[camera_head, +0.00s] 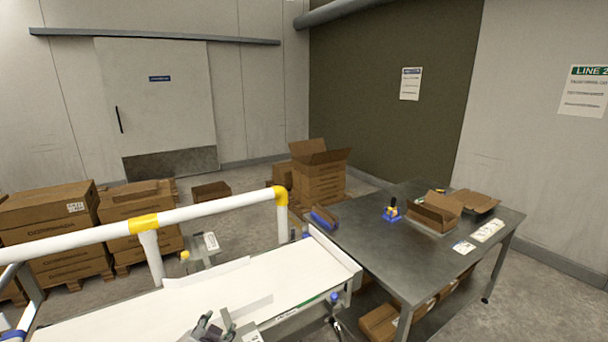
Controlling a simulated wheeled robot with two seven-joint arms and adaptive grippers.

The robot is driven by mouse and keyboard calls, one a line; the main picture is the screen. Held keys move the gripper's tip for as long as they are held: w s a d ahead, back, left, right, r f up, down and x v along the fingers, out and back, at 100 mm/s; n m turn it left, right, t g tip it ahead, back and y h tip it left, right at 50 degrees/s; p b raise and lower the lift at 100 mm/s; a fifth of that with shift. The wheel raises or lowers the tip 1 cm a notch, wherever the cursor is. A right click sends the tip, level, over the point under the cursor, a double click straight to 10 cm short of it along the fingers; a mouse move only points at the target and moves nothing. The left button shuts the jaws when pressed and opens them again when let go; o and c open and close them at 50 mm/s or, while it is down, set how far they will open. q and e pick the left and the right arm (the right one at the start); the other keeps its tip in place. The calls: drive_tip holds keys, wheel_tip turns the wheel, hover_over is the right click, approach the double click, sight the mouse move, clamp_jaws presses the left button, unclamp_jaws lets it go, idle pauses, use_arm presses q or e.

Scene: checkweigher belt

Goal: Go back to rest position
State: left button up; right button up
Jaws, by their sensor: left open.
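My left gripper (215,322) shows at the bottom edge of the head view, low over the white conveyor belt (180,305). Its two dark grey fingers are apart and nothing shows between them. The rest of the gripper and its arm are cut off by the frame. I cannot tell whether the fingers touch the belt. My right gripper is not in view.
A white guard rail (205,211) with yellow joints runs behind the belt. A steel table (390,250) at the right holds an open carton (434,212) and a blue-based tool (392,211). Stacked cartons (318,175) stand behind. Floor (540,290) right of the table is clear.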

use_arm(q)
drive_tip(key=s+f+n+g+h, duration=0.15)
drive_tip(key=s+f+g, duration=0.3)
drive_tip(key=s, duration=0.55)
drive_tip(key=s+f+n+g, duration=0.2)
drive_tip(key=s+f+g, duration=0.25)
drive_tip(key=s, duration=0.65)
wheel_tip(320, 180, down, 40)
drive_tip(key=a+b, duration=0.2)
drive_tip(key=b, duration=0.5)
drive_tip(key=s+a+f+b, duration=0.4)
drive_tip(key=s+f, duration=0.6)
drive_tip(key=f, duration=0.4)
drive_tip(key=s+a+f+m+g+b, duration=0.1)
drive_tip(key=s+a+f+b, duration=0.2)
drive_tip(key=s+f, duration=0.8)
wheel_tip(320, 180, down, 3)
drive_tip(key=shift+s+a+r+y+b, duration=0.1)
drive_tip(key=shift+s+a+y+b, duration=0.2)
drive_tip(key=shift+a+y+b, duration=0.25)
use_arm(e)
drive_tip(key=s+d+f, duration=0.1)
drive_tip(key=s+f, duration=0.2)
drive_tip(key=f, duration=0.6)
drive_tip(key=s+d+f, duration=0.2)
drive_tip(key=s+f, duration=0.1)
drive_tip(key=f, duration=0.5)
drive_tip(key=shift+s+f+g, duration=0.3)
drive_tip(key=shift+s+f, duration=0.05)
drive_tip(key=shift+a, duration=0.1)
